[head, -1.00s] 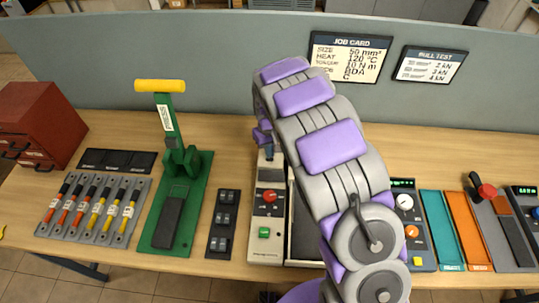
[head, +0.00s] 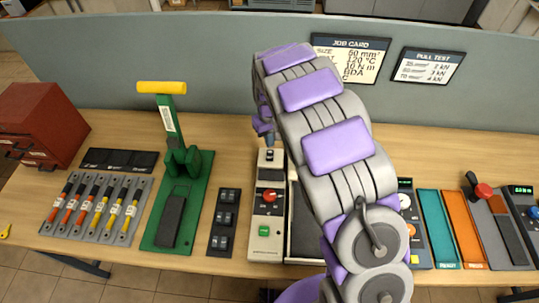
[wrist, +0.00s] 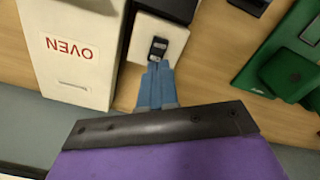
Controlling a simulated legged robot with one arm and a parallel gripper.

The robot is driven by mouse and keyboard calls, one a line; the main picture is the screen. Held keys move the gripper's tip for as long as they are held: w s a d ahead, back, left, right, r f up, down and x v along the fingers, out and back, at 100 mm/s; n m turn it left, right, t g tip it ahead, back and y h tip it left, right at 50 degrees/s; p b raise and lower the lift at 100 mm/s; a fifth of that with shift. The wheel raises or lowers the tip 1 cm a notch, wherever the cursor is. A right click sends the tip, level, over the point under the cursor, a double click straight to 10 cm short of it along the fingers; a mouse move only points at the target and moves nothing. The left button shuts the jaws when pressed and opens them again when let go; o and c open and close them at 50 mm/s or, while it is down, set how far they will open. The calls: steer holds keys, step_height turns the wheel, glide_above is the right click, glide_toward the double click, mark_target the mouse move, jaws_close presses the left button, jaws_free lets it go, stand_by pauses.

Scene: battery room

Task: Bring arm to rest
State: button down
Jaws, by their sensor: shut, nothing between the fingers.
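My arm rises from the bottom of the head view and bends over the bench, covering part of its middle. My gripper (wrist: 158,66) shows in the wrist view as two blue fingers shut together, with nothing between them. Its tips point at the black switch (wrist: 158,46) on a white control box (wrist: 172,29). I cannot tell how large the gap is. In the head view the gripper is small and mostly hidden by the arm, above the back end of the white control box (head: 267,220).
A white oven (wrist: 75,80) stands beside the fingers in the wrist view. Teal and orange trays (head: 465,230) lie at right. A grey partition (head: 200,60) closes the back.

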steer(key=s+d+r+m, duration=0.4)
steer(key=s+d+r, duration=0.95)
steer(key=s, duration=0.35)
steer(key=s+d+r+g, duration=0.1)
steer(key=s, duration=1)
steer(key=s+d+r+m, duration=0.1)
steer(key=s+d, duration=0.1)
steer(key=s, duration=1)
steer(key=shift+m+g, duration=0.3)
steer(key=shift+g, duration=0.1)
steer(key=shift+w+a+r, duration=0.1)
steer(key=shift+w, duration=0.05)
